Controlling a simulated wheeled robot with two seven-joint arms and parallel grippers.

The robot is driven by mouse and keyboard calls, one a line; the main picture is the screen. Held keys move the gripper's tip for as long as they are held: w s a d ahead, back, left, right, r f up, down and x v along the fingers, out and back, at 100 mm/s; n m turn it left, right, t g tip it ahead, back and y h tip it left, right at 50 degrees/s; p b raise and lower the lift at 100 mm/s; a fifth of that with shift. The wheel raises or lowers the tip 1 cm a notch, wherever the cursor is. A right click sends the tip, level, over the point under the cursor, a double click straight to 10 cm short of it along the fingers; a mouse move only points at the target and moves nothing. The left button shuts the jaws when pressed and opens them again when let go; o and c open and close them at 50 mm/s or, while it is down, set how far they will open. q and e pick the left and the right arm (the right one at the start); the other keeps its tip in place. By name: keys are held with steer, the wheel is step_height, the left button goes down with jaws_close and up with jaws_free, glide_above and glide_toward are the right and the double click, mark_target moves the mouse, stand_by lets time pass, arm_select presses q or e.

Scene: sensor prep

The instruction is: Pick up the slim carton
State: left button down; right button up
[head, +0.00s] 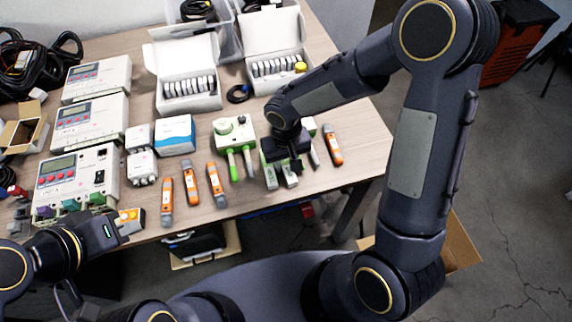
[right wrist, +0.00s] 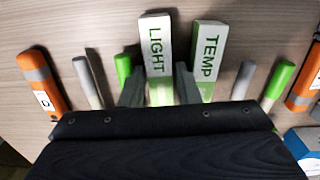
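Two slim white-and-green cartons lie side by side on the table. The right wrist view shows the one marked LIGHT (right wrist: 156,45) and the one marked TEMP (right wrist: 208,52). In the head view their ends show below my right gripper (head: 288,158). In the right wrist view the gripper (right wrist: 160,88) is open, with one finger on each side of the LIGHT carton; contact cannot be told. The right finger lies between LIGHT and TEMP. My left gripper (head: 126,226) is at the table's front left edge; its finger opening is unclear.
Orange-and-grey pens (head: 190,182) lie to the left, and another (head: 332,145) to the right. Green-handled probes (head: 232,164) and a blue-and-white box (head: 174,135) are nearby. Grey meters (head: 90,122) stand at left, open white boxes (head: 187,92) behind. The right side of the table (head: 362,150) is clear.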

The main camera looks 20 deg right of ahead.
steer(key=shift+c, duration=0.4)
steer(key=c, duration=0.5)
steer(key=shift+r, duration=0.1)
